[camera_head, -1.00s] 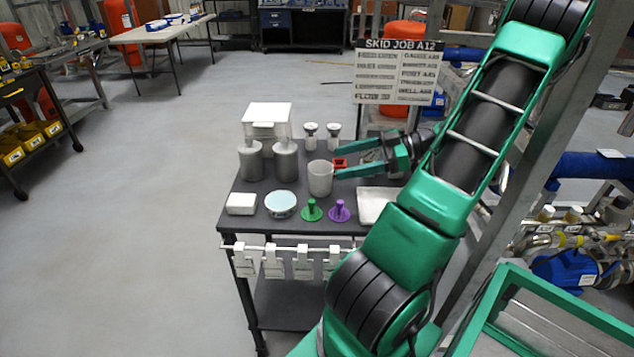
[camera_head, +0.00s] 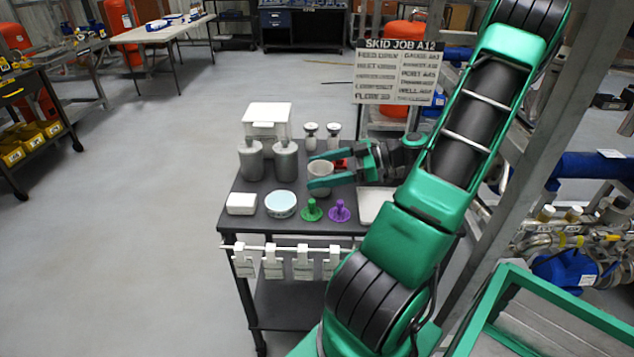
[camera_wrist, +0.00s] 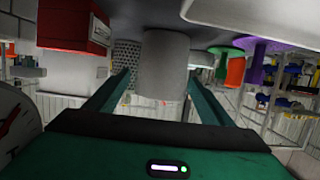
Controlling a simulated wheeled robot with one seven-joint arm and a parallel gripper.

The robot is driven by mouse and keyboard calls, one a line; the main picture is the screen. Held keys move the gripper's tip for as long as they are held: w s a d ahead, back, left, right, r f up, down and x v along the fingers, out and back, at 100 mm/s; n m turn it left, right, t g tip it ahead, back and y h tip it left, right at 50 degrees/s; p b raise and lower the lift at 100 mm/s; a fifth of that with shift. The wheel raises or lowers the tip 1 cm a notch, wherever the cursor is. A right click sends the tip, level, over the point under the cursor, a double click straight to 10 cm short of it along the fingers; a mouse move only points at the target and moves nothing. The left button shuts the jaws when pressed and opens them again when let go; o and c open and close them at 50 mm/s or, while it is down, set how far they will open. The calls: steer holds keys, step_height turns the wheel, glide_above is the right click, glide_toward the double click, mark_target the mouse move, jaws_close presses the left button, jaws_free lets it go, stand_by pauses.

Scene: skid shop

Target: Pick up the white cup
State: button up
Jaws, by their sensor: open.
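The white cup (camera_head: 320,170) stands upright on the dark cart top in the head view, partly hidden by my fingers. My gripper (camera_head: 318,169) is open and comes in from the right, with one finger on the far side of the cup and one on the near side. In the wrist view the cup (camera_wrist: 166,65) appears as a pale cylinder between the two green fingers (camera_wrist: 160,90). I cannot tell whether either finger touches it.
A red object (camera_head: 341,164) lies close behind the gripper. Green (camera_head: 311,210) and purple (camera_head: 339,211) knobbed pieces stand in front of the cup. Two grey canisters (camera_head: 285,160) stand to the left. A white tray (camera_head: 373,205) lies at right, and a sign (camera_head: 396,72) stands behind.

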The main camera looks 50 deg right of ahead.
steer(key=shift+c, duration=0.6)
steer(key=c, duration=1)
steer(key=shift+r, duration=0.2)
